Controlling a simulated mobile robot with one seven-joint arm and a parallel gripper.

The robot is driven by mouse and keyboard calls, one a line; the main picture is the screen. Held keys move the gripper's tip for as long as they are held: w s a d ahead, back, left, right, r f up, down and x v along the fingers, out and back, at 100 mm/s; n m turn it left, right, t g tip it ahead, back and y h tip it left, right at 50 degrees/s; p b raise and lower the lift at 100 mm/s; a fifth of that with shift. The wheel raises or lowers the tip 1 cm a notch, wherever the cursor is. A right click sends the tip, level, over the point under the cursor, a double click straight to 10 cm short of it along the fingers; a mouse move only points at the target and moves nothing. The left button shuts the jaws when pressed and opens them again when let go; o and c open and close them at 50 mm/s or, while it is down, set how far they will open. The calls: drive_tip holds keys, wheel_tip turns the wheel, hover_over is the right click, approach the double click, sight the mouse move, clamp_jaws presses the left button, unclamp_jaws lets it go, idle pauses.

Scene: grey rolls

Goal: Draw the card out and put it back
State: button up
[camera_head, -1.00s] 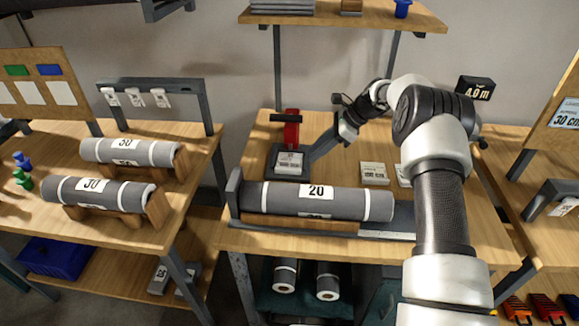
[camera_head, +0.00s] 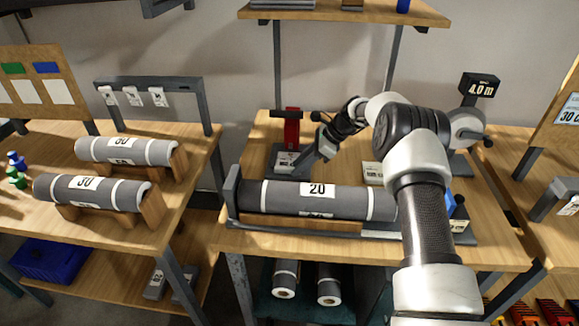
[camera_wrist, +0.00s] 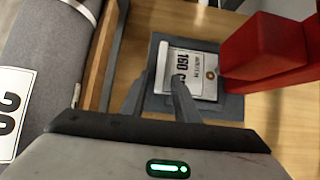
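The card (camera_wrist: 193,73) is a white label printed with 160, lying in a dark grey square holder (camera_wrist: 228,104) beside a red upright part (camera_wrist: 268,50). The fingertips are over the near edge of the holder and card. Whether they touch the card I cannot tell.
A grey roll marked 20 (camera_head: 317,195) lies in a wooden cradle just in front of the holder. A small light block (camera_head: 373,172) sits to the right. A black display reading 4.0 m (camera_head: 479,85) stands further right. The left bench holds two more rolls.

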drive_tip(key=shift+s+f, duration=0.1)
drive_tip(key=shift+f, duration=0.05)
drive_tip(key=shift+c, duration=0.4)
clamp_jaws()
drive_tip(key=shift+r, duration=0.2)
drive_tip(key=shift+s+r+p, duration=0.15)
drive_tip(key=shift+s+p, duration=0.35)
drive_tip(key=shift+s, duration=0.05)
drive_tip(key=shift+s+a+r+p, duration=0.1)
drive_tip(key=shift+s+p, duration=0.55)
drive_tip(key=shift+s, duration=1)
drive_tip(key=shift+r, duration=0.15)
drive_tip(key=shift+r+p, duration=1.65)
drive_tip(key=shift+r, duration=0.7)
